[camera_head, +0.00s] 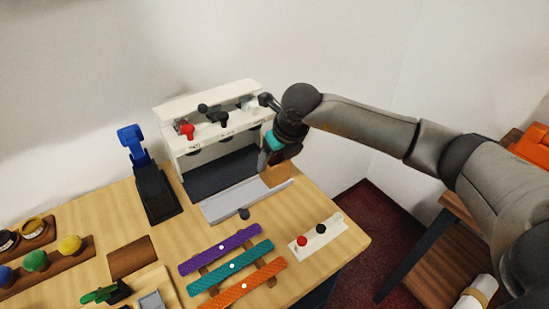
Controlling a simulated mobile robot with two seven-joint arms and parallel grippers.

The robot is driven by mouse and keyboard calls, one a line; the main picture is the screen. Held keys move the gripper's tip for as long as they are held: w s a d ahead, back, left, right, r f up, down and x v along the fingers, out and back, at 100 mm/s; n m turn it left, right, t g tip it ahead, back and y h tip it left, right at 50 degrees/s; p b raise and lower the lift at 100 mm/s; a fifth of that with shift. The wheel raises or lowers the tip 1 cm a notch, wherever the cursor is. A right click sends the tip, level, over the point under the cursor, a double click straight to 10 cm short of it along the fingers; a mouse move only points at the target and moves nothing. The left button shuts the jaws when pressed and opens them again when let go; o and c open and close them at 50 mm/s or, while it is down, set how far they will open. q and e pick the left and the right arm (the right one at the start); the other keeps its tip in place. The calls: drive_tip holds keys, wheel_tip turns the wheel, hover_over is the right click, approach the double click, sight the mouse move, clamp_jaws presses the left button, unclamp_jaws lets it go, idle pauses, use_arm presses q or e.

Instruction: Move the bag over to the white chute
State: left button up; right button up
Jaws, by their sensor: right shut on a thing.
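A white dispenser (175,142) stands at the back of the counter. It has a red lever (187,130), a black lever (222,118) in the middle and a white one (251,105) at the right, above dark chute openings. My right gripper (270,158) is at the dispenser's right end, below the white lever. It is shut on a small tan bag (279,174), which is at the right end of the grey ledge (225,205). My wrist hides the white chute's mouth and part of the bag. My left gripper is out of view.
A black stand with a blue handle (131,137) is left of the dispenser. Purple, teal and orange strips (232,264) lie in front, with a button panel (317,237) to their right. Coloured knobs (37,260) sit at left. The counter's right edge is close.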

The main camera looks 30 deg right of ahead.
drive_tip(key=o, duration=1.4)
drive_tip(key=p+v, duration=0.1)
drive_tip(key=v, duration=1.4)
drive_tip(key=shift+r, duration=0.1)
